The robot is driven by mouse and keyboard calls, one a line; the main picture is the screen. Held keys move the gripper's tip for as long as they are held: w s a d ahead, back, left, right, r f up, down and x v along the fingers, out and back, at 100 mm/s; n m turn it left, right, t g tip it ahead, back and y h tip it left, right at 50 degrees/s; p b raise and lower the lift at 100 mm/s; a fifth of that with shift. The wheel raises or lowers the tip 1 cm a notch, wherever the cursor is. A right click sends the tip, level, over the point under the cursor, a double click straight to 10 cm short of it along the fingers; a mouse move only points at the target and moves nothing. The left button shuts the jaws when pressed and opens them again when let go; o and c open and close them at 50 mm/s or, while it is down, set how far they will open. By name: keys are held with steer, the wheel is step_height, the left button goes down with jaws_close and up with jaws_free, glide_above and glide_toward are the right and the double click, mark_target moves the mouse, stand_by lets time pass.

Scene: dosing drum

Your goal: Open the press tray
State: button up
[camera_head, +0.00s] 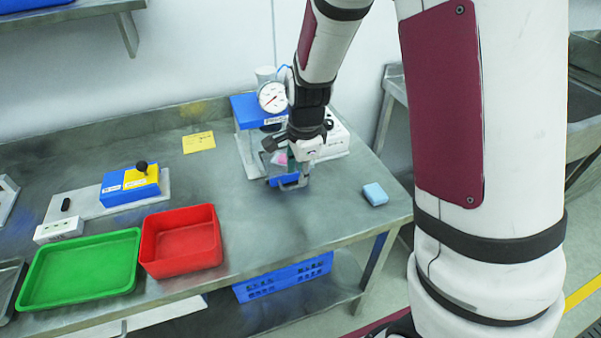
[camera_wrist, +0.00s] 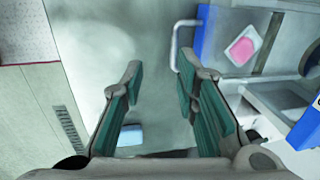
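The press (camera_head: 248,110) has a blue body and a round gauge (camera_head: 272,97), at the back of the metal table. Its tray has a blue front (camera_wrist: 203,30) with a grey U-shaped handle (camera_wrist: 177,42); the handle also shows in the head view (camera_head: 293,184). A pink piece in a pale dish (camera_wrist: 243,47) lies behind the blue front. My gripper (camera_wrist: 160,66) is open and empty, with teal pads. The handle's bar is close to my right fingertip, which hides its lower end; I cannot tell if they touch. In the head view my wrist covers part of the press.
A light blue block (camera_head: 374,194) lies right of the press; the table's right edge is just beyond it. A red bin (camera_head: 181,241), a green tray (camera_head: 81,268) and a blue-yellow device (camera_head: 131,186) stand to the left. The table in front of the press is clear.

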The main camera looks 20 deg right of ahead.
step_height(320, 180, up, 9)
steer(key=s+p, duration=0.1)
steer(key=p, duration=0.4)
steer(key=shift+s+p, duration=0.25)
steer(key=shift+p, duration=0.1)
stand_by(0.3)
stand_by(0.4)
step_height(320, 180, up, 12)
steer(key=s, duration=0.2)
steer(key=shift+f, duration=0.15)
stand_by(0.3)
steer(key=shift+f, duration=0.15)
steer(key=b, duration=0.3)
glide_toward(297, 187)
steer(key=f, duration=0.2)
steer(key=w+f, duration=0.1)
steer(key=f, duration=0.4)
steer(key=shift+w+f+p, duration=0.15)
steer(key=shift+w+p, duration=0.2)
steer(key=shift+c, duration=0.5)
